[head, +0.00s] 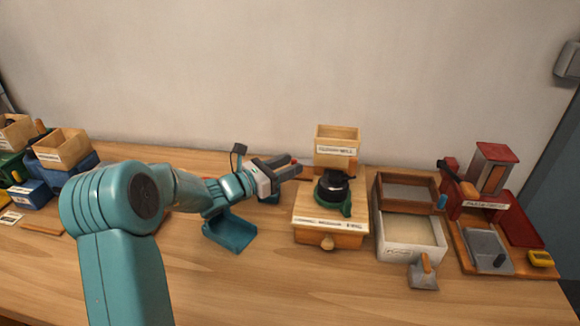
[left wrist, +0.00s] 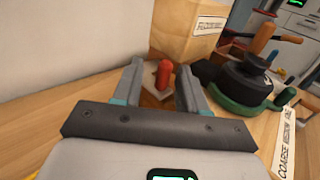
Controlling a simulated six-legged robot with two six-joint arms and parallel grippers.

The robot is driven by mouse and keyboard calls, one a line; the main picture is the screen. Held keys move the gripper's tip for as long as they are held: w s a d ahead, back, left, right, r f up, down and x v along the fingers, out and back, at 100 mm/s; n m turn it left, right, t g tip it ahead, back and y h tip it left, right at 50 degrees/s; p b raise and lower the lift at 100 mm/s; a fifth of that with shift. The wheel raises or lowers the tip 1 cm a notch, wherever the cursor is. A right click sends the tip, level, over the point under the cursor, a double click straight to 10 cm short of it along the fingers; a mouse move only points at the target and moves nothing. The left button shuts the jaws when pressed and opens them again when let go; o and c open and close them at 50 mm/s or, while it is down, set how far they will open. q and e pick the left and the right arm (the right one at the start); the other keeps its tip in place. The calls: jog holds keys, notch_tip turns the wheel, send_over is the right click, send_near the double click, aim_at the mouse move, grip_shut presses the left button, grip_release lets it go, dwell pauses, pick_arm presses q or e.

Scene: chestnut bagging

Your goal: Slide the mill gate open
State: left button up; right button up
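The mill (head: 330,238) is a wooden box with a front knob, a black and green grinder head (head: 334,187) on top and a labelled wooden hopper (head: 337,140) behind. In the left wrist view, a red knob (left wrist: 165,77) stands on a pale plate (left wrist: 150,72) beside the hopper (left wrist: 190,30); I take these for the gate. My left gripper (head: 296,166) is at the hopper's left side in the head view. Its fingers (left wrist: 162,88) are open, one on either side of the red knob, with gaps showing. My right gripper is not in view.
To the right stand a sieve box (head: 410,240), a small metal scoop (head: 424,272) and a red-topped press (head: 490,170). Bins (head: 62,150) crowd the far left. The wall is close behind; the front table is clear.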

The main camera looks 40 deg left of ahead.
pick_arm(q)
jog(key=shift+d, duration=0.1)
jog(key=v, duration=0.7)
jog(key=shift+s+b, duration=0.25)
jog(key=shift+b, duration=0.15)
